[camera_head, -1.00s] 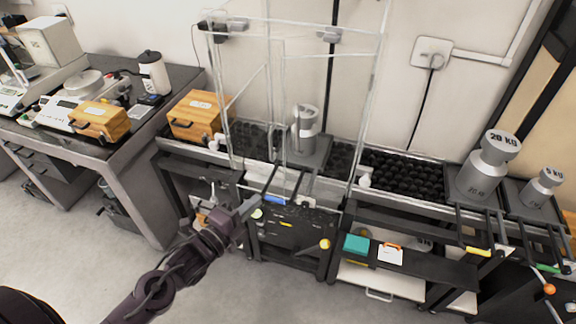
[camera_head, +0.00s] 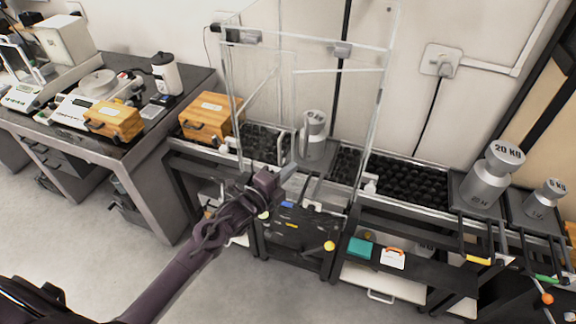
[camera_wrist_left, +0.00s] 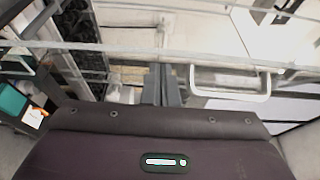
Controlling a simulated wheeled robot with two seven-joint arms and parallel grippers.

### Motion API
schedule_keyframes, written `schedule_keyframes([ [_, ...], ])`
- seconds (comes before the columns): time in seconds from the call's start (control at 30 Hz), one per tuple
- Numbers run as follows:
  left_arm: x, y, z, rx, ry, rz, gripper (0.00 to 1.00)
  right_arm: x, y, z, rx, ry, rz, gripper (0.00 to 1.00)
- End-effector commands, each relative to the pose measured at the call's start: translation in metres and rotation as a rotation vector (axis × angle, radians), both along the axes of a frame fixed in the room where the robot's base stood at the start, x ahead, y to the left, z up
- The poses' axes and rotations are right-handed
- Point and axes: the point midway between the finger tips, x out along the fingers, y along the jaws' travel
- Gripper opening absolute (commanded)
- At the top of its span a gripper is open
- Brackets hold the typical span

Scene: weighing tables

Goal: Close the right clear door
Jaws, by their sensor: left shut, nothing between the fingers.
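A clear case (camera_head: 384,95) with thin transparent panels stands on the middle bench and holds a steel weight (camera_head: 313,140). Its clear doors are hard to separate from the panels behind, so I cannot tell how far the right one stands open. A small white fitting (camera_head: 370,186) shows low at the case's right side. My left gripper (camera_head: 291,171) is in front of the case's lower middle. Its fingers (camera_wrist_left: 161,84) are shut and empty in the left wrist view, just left of a white bar handle (camera_wrist_left: 232,90) on a clear panel. Contact cannot be told. My right gripper is not visible.
Wooden boxes (camera_head: 208,116) stand left of the case. Large steel weights (camera_head: 490,178) stand to the right, beside a black bumpy strip (camera_head: 410,185). A black shelf unit (camera_head: 300,235) sits below the case. The floor at front left is clear.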

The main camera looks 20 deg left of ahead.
Motion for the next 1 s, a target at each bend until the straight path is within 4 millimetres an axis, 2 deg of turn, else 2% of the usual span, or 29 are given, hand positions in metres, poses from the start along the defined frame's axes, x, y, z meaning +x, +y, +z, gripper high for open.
schedule_keyframes([
  [0.5,0.007,0.004,-0.002,0.001,-0.001,-0.007,0.0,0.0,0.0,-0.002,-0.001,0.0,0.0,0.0],
  [0.57,0.011,0.006,-0.004,0.002,-0.004,-0.026,0.0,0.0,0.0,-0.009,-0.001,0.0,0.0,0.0],
  [0.73,0.031,0.016,-0.009,0.007,-0.008,-0.127,0.0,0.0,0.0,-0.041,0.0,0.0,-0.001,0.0],
  [1.0,0.061,0.027,-0.007,0.001,-0.002,-0.236,0.0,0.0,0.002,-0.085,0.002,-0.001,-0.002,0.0],
])
